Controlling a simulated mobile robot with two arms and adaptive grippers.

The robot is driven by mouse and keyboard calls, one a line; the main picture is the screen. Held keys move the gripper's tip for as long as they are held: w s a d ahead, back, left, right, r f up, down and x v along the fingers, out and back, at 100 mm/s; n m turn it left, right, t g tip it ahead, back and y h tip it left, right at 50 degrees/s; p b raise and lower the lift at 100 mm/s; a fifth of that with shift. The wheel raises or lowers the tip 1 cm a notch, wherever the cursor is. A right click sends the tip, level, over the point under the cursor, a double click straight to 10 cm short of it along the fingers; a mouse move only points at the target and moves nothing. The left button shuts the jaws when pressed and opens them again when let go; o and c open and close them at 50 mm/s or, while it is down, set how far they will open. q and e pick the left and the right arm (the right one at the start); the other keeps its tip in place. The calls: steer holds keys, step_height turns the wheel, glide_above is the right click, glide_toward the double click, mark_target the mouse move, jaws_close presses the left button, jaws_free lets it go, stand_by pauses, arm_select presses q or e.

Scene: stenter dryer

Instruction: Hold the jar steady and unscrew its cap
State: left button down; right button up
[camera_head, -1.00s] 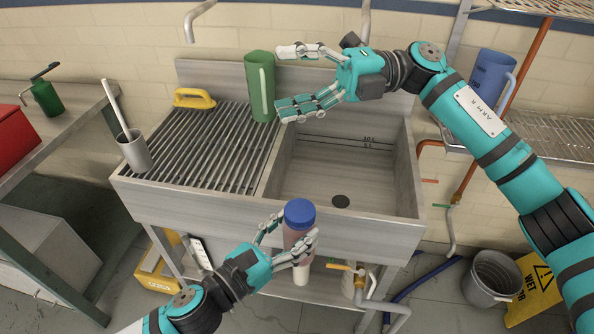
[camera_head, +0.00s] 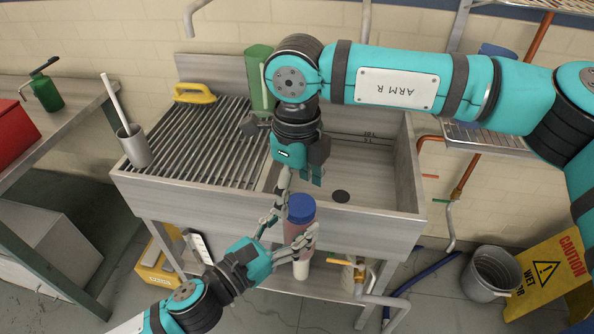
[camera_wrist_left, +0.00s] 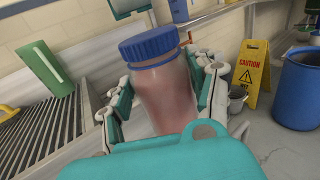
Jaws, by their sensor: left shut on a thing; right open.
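The jar (camera_head: 298,235) is upright, pinkish and see-through, with a ribbed blue cap (camera_head: 300,207) on top. My left gripper (camera_head: 287,238) is shut around the jar's body, below the cap. In the left wrist view the jar (camera_wrist_left: 163,98) sits between both fingers, with the blue cap (camera_wrist_left: 149,44) clear above them. My right gripper (camera_head: 298,182) is open and empty, pointing down just above and behind the cap. Whether its fingers touch the cap cannot be told.
The sink (camera_head: 375,180) lies behind the jar, with a ribbed drainboard (camera_head: 205,145) to its left. A green jug (camera_head: 257,75) stands at the back, partly hidden by my right arm. A yellow-handled brush (camera_head: 194,93), a grey bucket (camera_head: 492,273) and a caution sign (camera_head: 545,268) stand apart.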

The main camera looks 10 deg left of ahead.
mark_target(296, 206)
steer(key=shift+f, duration=1.6)
steer(key=shift+s, duration=0.1)
steer(key=c, duration=1.2)
steer(key=n, duration=0.3)
steer(key=shift+s+a, duration=0.1)
steer(key=shift+s, duration=0.05)
steer(key=shift+r, duration=0.15)
steer(key=shift+w+r, duration=0.2)
steer(key=shift+r, duration=0.8)
